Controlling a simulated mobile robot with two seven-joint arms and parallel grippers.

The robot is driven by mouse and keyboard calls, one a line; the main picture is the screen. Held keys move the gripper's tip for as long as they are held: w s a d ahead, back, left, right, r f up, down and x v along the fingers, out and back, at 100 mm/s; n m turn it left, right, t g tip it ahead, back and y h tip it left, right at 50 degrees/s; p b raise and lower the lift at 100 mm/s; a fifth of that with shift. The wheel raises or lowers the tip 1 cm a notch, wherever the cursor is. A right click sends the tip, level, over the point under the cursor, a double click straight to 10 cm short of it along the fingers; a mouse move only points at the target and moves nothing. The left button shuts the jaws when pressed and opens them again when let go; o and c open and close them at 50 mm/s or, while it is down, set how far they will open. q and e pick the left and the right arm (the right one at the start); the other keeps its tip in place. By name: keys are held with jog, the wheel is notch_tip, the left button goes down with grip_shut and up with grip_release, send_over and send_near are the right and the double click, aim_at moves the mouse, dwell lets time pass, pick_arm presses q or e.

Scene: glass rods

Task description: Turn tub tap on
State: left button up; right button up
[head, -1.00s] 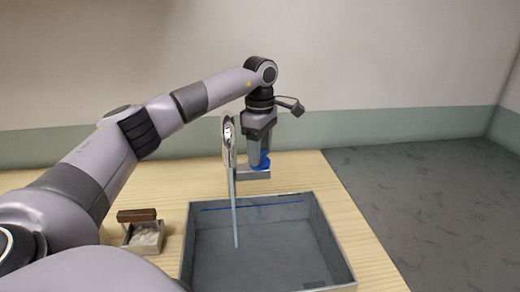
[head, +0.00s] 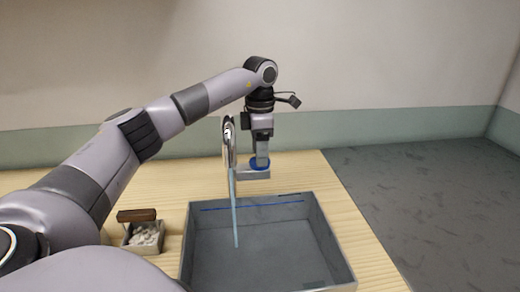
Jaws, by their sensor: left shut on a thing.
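The grey tub (head: 205,245) stands on the wooden table, with a blue line along its inner far wall. A shiny, curved tap spout (head: 229,130) rises behind it. A thin pale-blue stream of water (head: 235,205) runs straight down from the spout into the tub. My left gripper (head: 262,160) points down just right of the spout, behind the tub. It is shut on the blue tap handle (head: 259,165), which sits on a grey base (head: 252,174). The fingers hide part of the handle. My right gripper is not in view.
A small open box (head: 144,237) with pale pieces and a brown block (head: 137,215) at its rear edge stands left of the tub. The table (head: 330,195) ends right of the tub, with dark floor beyond. A wall is behind.

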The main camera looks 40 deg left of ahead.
pick_arm(q)
jog(key=shift+a+r, duration=0.1)
jog(key=shift+r, duration=0.05)
jog(key=o, duration=1)
jog(key=shift+o, duration=0.2)
notch_tip(320, 180, up, 7)
dwell(0.4)
